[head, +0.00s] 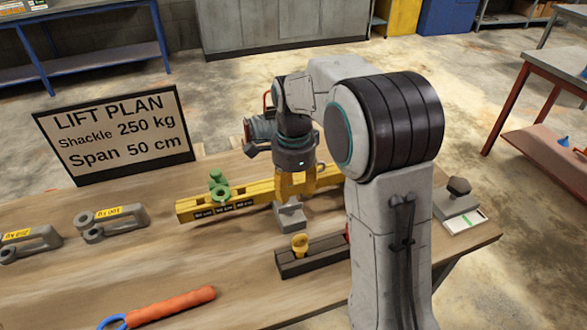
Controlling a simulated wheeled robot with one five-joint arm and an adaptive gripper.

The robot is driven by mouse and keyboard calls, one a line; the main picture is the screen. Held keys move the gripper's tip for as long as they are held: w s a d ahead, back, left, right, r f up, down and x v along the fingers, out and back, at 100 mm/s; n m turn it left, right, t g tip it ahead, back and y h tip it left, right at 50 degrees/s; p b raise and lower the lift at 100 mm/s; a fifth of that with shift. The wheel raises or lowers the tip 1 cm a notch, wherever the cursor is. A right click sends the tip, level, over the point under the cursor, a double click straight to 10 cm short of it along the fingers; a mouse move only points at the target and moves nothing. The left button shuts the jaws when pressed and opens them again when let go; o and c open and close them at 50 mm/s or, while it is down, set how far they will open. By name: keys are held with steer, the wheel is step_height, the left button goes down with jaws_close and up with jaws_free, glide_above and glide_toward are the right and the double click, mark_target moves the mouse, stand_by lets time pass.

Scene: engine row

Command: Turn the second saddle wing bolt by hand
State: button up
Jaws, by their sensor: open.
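A yellow spreader beam (250,192) lies on the wooden table and has small dark labels along its front. A green saddle with a wing bolt (219,186) sits near its left end. My gripper (297,192) points down over the beam, right of the green saddle. Its yellow fingers are open, one on each side of the beam's line. A grey block (291,217) shows just below and in front of the fingers. A second saddle wing bolt cannot be made out; my gripper and arm hide the right part of the beam.
A lift plan sign (117,134) stands at the back left. Grey shackles (112,223) lie at left. An orange-handled tool (170,307) lies in front. A dark block with a yellow peg (300,247) and a grey block with a dark knob (458,198) are near my arm.

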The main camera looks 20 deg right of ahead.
mark_target(294, 206)
step_height(294, 206, up, 6)
steer(key=shift+r, duration=0.2)
steer(key=shift+s+r, duration=0.1)
stand_by(0.6)
steer(key=s+n+t+p, duration=0.1)
steer(key=s+n+t, duration=0.2)
steer(key=s+n, duration=1.5)
steer(key=s, duration=0.3)
steer(key=shift+s+a+f+p, duration=0.2)
steer(key=shift+a+f+p, duration=0.1)
steer(key=shift+a+p, duration=0.1)
steer(key=shift+d, duration=0.15)
